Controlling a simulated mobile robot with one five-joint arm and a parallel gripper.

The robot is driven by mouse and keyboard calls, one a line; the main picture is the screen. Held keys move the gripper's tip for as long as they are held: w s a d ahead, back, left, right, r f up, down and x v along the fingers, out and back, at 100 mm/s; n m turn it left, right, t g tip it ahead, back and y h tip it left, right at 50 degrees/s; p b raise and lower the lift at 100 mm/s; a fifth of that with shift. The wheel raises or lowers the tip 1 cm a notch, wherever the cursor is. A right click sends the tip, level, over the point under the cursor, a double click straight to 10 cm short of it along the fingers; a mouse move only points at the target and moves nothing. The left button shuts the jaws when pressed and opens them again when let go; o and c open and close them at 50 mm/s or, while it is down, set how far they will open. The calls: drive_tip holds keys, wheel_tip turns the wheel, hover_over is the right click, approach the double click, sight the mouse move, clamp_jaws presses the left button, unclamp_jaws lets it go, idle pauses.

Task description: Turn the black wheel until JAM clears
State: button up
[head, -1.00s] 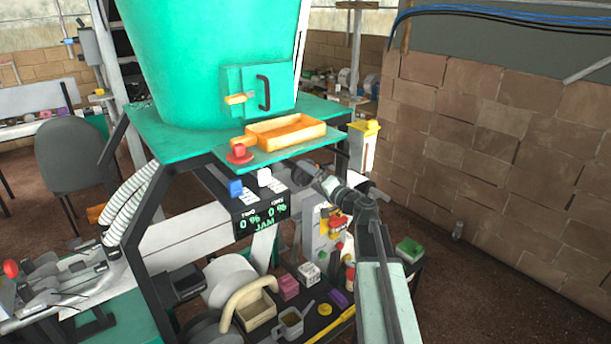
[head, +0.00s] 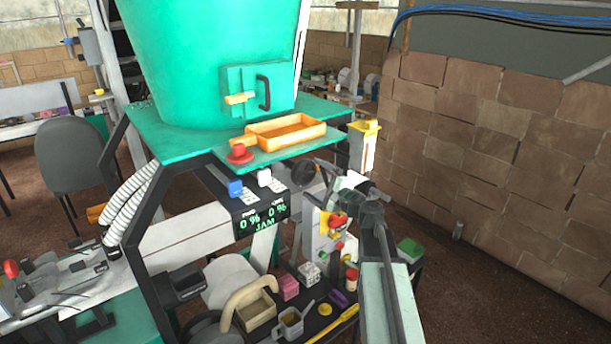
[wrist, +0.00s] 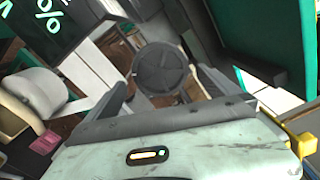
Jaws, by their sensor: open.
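The black wheel (head: 305,178) is a dark round disc under the right side of the green shelf, partly hidden by my gripper in the head view. In the wrist view the black wheel (wrist: 160,70) shows face-on, ahead of and between my fingers. My gripper (head: 329,174) is open and empty, just right of the wheel; its fingers (wrist: 164,84) spread to either side of the wheel in the wrist picture. I cannot tell whether they touch it. The display (head: 262,219) reads 0 %, 0 % and JAM in green.
An orange tray (head: 286,131) and a red button (head: 239,154) sit on the green shelf above. Blue and white switches are on the display box. A lower shelf holds a beige bin (head: 256,310), a jug and small boxes. A brick wall (head: 500,150) stands at right.

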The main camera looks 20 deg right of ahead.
sight(306, 174)
drive_tip(key=shift+m, duration=1)
drive_tip(key=shift+w, duration=0.1)
drive_tip(key=shift+x, duration=1.9)
drive_tip(key=c, duration=1.2)
drive_tip(key=n, duration=0.6)
drive_tip(key=o, duration=1.2)
